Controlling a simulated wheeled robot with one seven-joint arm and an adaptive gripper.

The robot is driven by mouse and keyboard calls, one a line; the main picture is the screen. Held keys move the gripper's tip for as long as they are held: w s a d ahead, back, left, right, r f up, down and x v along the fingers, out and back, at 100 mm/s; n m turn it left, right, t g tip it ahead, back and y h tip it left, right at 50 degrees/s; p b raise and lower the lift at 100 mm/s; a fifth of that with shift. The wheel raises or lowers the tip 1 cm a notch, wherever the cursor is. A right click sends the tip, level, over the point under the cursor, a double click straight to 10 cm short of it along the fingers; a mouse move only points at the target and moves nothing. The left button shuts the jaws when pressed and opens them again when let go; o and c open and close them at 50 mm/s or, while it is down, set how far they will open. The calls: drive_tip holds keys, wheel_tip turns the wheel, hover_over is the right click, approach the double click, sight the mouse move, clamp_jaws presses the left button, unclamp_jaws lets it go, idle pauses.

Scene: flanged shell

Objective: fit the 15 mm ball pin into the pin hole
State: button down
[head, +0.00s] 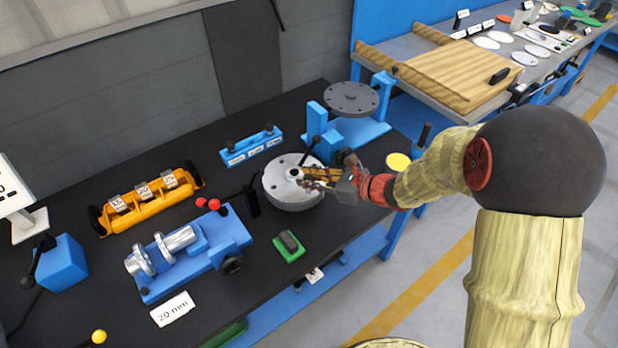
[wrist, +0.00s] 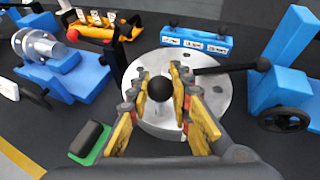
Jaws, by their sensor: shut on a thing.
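The flanged shell (head: 288,196) is a silver disc with small holes, lying on the black bench; it also shows in the wrist view (wrist: 211,110). My gripper (head: 303,176) is low over the shell's raised middle. In the wrist view my gripper (wrist: 160,78) has its yellow-padded fingers on both sides of a black ball (wrist: 159,89), the head of the ball pin, and is shut on it.
A blue rack (head: 251,148) with black knobs stands behind the shell. A blue stand with a grey disc (head: 352,98) is at the back right. A blue clamp fixture (head: 190,255), an orange tray (head: 150,203) and a green-based block (head: 288,245) are to the left and front.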

sight(309, 194)
drive_tip(key=shift+f+b, duration=1.15)
drive_tip(key=shift+f, duration=0.4)
drive_tip(key=shift+r, duration=0.2)
drive_tip(key=shift+r+p, duration=1.85)
drive_tip(key=shift+r, duration=0.35)
drive_tip(key=shift+f+b, duration=1.95)
drive_tip(key=shift+f, duration=0.4)
idle(0.4)
drive_tip(key=c, duration=1.5)
unclamp_jaws()
drive_tip(key=shift+f, duration=0.1)
drive_tip(key=shift+c, duration=0.2)
drive_tip(key=v, duration=1.2)
